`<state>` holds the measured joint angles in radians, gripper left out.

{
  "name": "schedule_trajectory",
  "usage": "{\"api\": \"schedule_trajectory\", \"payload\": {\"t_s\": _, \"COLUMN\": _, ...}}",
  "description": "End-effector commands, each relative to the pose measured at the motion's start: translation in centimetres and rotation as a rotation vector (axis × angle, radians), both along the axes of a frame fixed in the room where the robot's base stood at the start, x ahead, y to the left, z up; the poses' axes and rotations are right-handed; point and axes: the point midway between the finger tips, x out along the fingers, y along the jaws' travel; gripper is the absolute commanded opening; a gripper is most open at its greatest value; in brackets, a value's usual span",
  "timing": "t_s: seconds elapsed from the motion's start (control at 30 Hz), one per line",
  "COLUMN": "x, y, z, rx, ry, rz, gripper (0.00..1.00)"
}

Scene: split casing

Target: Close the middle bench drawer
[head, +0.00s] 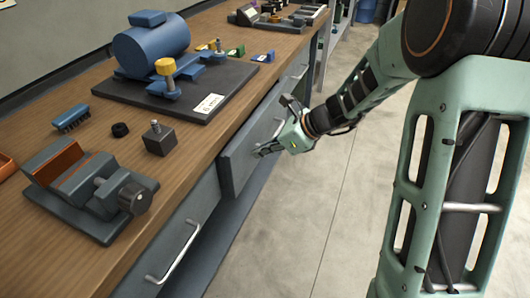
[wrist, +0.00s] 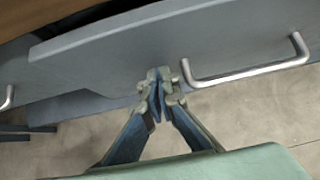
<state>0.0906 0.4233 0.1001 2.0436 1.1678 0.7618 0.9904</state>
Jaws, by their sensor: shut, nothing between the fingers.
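The middle bench drawer (head: 236,160) shows in the head view with its grey front standing out from the bench, so it is partly open. In the wrist view its front (wrist: 120,55) runs across the picture, with its bar handle (wrist: 245,76) on the right. My gripper (head: 264,151) is at the drawer front. In the wrist view my gripper (wrist: 160,84) has its fingers together and empty, just left of the handle's left end. The fingertips are at or very near the front's face; I cannot tell whether they touch it.
The near drawer's handle (head: 174,252) sticks out at the bottom left. The wooden bench top (head: 195,160) carries a vise (head: 90,190), a blue motor on a dark base plate (head: 185,98) and small parts. The concrete floor (head: 320,210) beside the bench is clear.

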Motion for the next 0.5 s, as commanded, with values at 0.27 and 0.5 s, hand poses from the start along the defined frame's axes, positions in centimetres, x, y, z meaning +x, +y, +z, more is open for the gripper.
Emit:
{"api": "schedule_trajectory", "payload": {"t_s": 0.27, "x": 0.2, "y": 0.7, "z": 0.0, "rx": 0.0, "ry": 0.001, "rz": 0.002, "gripper": 0.0}}
{"api": "schedule_trajectory", "payload": {"t_s": 0.5, "x": 1.5, "y": 4.3, "z": 0.1, "rx": 0.0, "ry": 0.001, "rz": 0.004, "gripper": 0.0}}
